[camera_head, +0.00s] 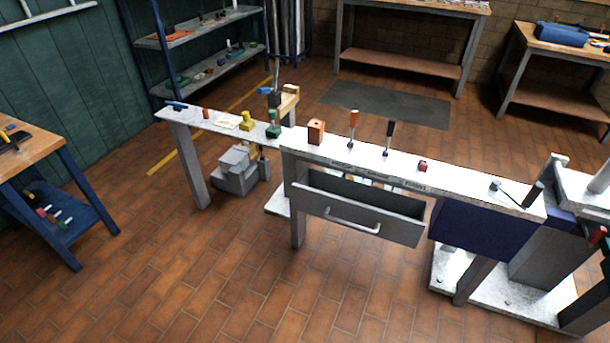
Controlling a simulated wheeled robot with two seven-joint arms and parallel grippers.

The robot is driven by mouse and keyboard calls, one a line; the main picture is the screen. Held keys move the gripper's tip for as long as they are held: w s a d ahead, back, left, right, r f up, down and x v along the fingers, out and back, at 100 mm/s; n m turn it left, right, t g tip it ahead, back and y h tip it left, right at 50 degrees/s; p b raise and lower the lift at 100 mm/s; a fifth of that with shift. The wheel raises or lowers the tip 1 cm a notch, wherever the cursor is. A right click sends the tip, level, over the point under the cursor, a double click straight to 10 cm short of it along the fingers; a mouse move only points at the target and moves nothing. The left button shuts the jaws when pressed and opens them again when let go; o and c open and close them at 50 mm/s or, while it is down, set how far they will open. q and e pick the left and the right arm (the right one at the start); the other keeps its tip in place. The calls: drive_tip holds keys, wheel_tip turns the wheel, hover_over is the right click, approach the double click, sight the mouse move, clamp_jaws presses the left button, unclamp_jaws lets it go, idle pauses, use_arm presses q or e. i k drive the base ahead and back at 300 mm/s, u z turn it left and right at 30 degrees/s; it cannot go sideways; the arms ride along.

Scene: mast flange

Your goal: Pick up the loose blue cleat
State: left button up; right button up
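A small blue piece that looks like a cleat (174,105) lies at the far left end of the narrow light-topped bench (190,121). Its exact shape is too small to tell. Another blue piece (268,91) sits higher up, at the upright post assembly (276,75) above a green block (273,130). I cannot tell whether that piece is fixed there. Neither of my grippers shows in the head view.
An open grey drawer (352,222) juts out from the bench's middle. A yellow block (247,120), orange block (316,131) and upright screwdrivers (353,128) stand on top. A wooden table (22,150) stands left. The brick floor (190,270) in front is clear.

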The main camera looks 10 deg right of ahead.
sight(177, 108)
drive_tip(key=u, duration=0.5)
drive_tip(key=i, duration=1)
drive_tip(key=u, duration=0.5)
